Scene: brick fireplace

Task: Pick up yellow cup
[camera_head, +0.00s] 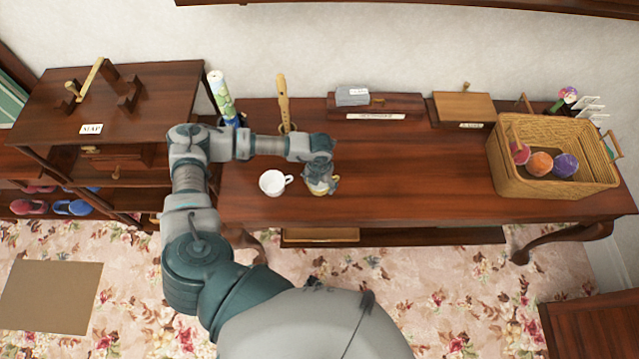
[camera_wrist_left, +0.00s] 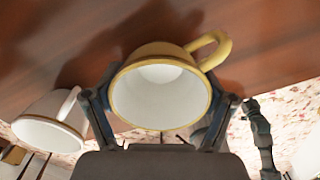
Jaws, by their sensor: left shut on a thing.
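The yellow cup (camera_wrist_left: 161,92) is between the fingers of my left gripper (camera_wrist_left: 160,118) in the left wrist view. Its white inside faces the camera and its yellow handle points to the upper right. In the head view my left gripper (camera_head: 320,182) is shut on the yellow cup (camera_head: 334,184), over the front part of the wooden table (camera_head: 400,160). The gripper hides most of the cup there. I cannot tell whether the cup touches the table. My right gripper is not seen in the head view.
A white cup (camera_head: 272,182) stands just left of the yellow cup; it also shows in the left wrist view (camera_wrist_left: 52,122). A wooden flute (camera_head: 283,100) stands behind. The table's middle is clear.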

